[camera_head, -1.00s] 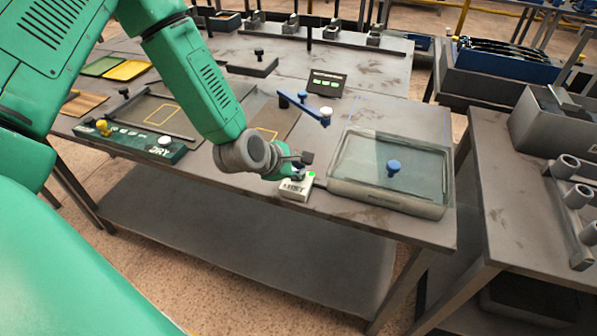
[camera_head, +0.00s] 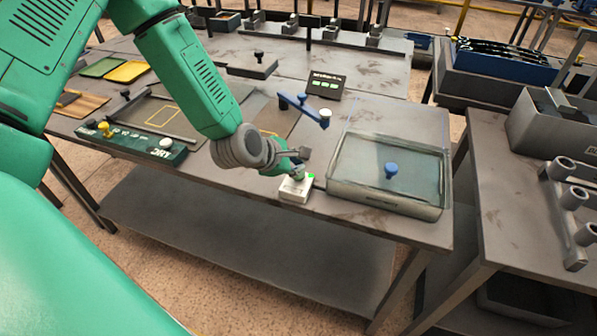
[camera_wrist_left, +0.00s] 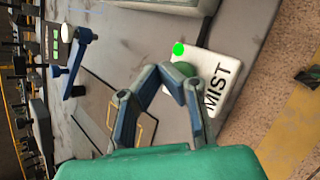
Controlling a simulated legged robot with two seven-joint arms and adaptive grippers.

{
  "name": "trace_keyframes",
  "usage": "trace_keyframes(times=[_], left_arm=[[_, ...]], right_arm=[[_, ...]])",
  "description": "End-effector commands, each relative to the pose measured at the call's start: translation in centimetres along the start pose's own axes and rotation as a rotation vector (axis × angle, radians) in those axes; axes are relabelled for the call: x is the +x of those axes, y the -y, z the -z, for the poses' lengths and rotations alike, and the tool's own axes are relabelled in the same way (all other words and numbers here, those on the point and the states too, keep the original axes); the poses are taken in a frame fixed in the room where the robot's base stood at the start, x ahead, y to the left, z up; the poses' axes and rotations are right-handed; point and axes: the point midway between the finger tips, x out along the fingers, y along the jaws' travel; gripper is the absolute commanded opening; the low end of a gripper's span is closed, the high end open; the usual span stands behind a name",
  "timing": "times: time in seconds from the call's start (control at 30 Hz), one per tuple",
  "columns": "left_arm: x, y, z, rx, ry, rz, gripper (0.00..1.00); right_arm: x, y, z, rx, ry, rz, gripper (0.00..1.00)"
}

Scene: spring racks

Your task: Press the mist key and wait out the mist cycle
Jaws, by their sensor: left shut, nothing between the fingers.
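The mist key unit is a small white box (camera_head: 295,191) at the front edge of the table, with a green light on top. In the left wrist view the box (camera_wrist_left: 222,72) shows the word MIST, a bright green light (camera_wrist_left: 178,49) and a darker green round button (camera_wrist_left: 186,67). My left gripper (camera_head: 298,172) is shut and empty, its tips over the box. In the wrist view the fingertips (camera_wrist_left: 165,72) overlap the button's edge; I cannot tell whether they touch it. A clear-lidded tray (camera_head: 345,193) with a blue knob stands right of the box. My right gripper is out of view.
A dark display (camera_head: 326,85) with green lights stands behind, near a blue lever (camera_head: 303,107). A second table (camera_head: 490,200) stands at the right.

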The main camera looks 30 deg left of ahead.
Motion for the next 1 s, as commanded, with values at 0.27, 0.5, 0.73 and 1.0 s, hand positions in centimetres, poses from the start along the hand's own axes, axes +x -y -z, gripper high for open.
trace_keyframes(times=[0.27, 0.5, 0.73, 1.0], left_arm=[[-0.8, -0.5, -0.6, 0.000, 0.001, -0.001, 0.00], [-2.5, -1.8, -1.9, -0.001, 0.002, -0.001, 0.00], [-3.6, -2.6, -2.6, 0.000, 0.001, -0.001, 0.00], [-3.5, -2.5, -2.5, 0.000, 0.000, 0.000, 0.00]], right_arm=[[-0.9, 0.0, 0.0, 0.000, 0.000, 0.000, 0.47], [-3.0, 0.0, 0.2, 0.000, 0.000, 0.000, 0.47], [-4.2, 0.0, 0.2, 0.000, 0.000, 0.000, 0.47], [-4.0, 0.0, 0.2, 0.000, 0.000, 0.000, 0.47]])
